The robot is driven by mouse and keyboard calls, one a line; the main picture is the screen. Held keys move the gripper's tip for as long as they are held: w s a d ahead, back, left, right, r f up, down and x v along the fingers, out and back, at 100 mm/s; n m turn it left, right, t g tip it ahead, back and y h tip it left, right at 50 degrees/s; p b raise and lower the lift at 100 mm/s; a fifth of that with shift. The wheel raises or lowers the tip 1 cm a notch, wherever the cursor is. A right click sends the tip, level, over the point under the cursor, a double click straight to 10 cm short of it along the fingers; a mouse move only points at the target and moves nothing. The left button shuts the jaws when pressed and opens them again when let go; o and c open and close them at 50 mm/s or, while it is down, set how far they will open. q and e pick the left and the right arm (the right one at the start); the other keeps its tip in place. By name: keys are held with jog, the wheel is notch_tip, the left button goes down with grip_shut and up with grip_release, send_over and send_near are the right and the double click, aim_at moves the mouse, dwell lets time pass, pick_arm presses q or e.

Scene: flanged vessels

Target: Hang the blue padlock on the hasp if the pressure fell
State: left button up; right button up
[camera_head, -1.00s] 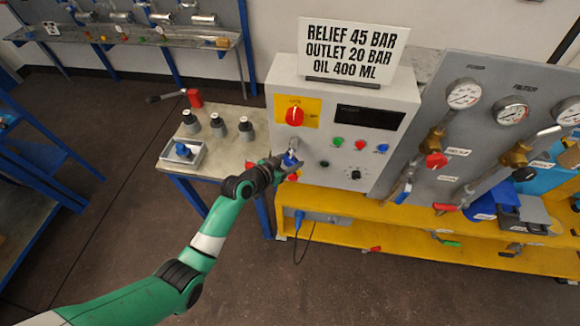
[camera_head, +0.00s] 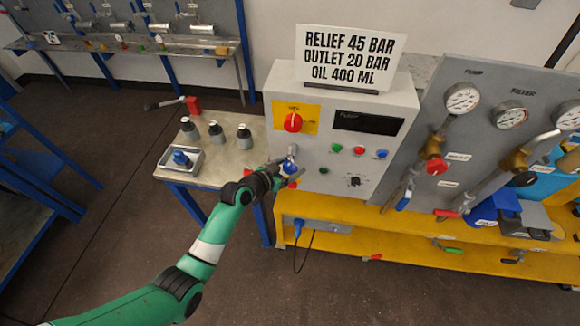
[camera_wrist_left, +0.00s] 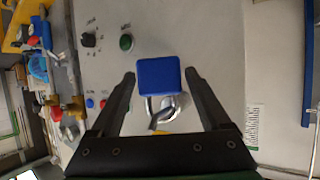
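The blue padlock (camera_wrist_left: 158,76) is at the front of the grey cabinet, its body lying below the metal hasp (camera_wrist_left: 172,104) and its shackle at the hasp. The shackle seems to pass through the hasp, but I cannot tell if it is closed. My left gripper (camera_wrist_left: 158,74) is open, one finger on each side of the padlock with small gaps. In the head view my left gripper (camera_head: 294,174) is at the cabinet's lower left, with the padlock (camera_head: 289,166) partly hidden by it. The pressure gauge (camera_head: 462,99) is too small to read. My right gripper is not in view.
A sign (camera_head: 350,58) stands on the cabinet (camera_head: 330,180), below it a red rotary switch (camera_head: 292,122) and a dark display (camera_head: 367,121). A side table holds several bottles (camera_head: 215,132) and a tray (camera_head: 166,168) with a blue object. Pipes and valves are at right.

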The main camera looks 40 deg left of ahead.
pick_arm(q)
jog(key=shift+o, duration=0.5)
jog(key=shift+s+r, duration=0.1)
jog(key=shift+s, duration=0.1)
jog(key=p+v, duration=0.2)
jog(key=v, duration=0.9)
jog(key=shift+p, duration=0.4)
jog(key=shift+d, duration=0.15)
